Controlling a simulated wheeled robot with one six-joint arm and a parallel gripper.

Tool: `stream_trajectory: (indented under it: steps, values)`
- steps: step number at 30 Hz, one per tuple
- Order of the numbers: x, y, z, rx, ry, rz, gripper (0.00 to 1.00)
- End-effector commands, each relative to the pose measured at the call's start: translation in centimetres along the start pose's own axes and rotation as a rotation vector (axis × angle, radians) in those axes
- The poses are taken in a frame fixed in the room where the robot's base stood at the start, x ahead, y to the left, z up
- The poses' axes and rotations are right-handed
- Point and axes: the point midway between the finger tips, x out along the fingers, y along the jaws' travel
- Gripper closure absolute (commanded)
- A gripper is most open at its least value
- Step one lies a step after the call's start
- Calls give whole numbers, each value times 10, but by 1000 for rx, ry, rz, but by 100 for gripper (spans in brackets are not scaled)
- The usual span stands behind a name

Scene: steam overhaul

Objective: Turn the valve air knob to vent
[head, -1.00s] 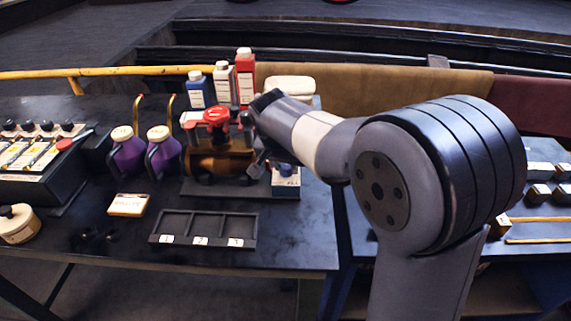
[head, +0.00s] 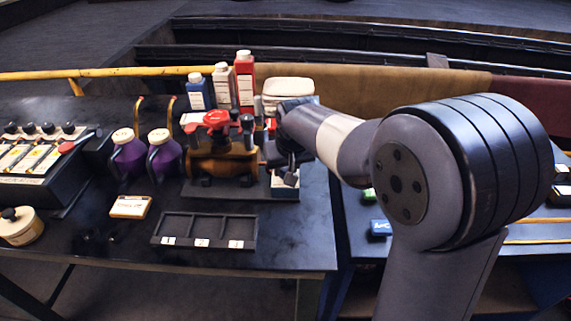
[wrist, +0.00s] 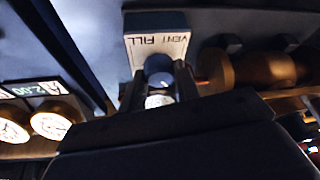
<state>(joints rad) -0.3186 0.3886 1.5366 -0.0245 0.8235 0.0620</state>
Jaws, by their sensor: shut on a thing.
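The valve air knob (wrist: 158,66) is a small blue knob on a pale block with a label reading VENT and FILL (wrist: 158,42). In the wrist view my gripper (wrist: 160,82) has one finger on each side of the knob and is shut on it. In the head view the block (head: 285,191) stands at the right end of the brass valve body. My gripper (head: 284,165) is over the block there and hides the knob. Which word the knob points to cannot be told.
The brass valve body (head: 220,163) with a red handwheel (head: 217,119) stands just left of my gripper. Bottles (head: 245,80) and a white box (head: 288,88) stand behind. A three-part black tray (head: 203,243) lies in front. Purple jugs (head: 127,160) stand farther left.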

Motion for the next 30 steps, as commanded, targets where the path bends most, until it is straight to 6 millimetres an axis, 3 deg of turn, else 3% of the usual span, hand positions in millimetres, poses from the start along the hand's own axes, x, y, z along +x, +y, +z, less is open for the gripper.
stream_trajectory:
  steps: [15,30]
  values:
    - [1,3,-1,-359,0,-150,92]
    - [0,3,-1,-461,-1,-190,92]
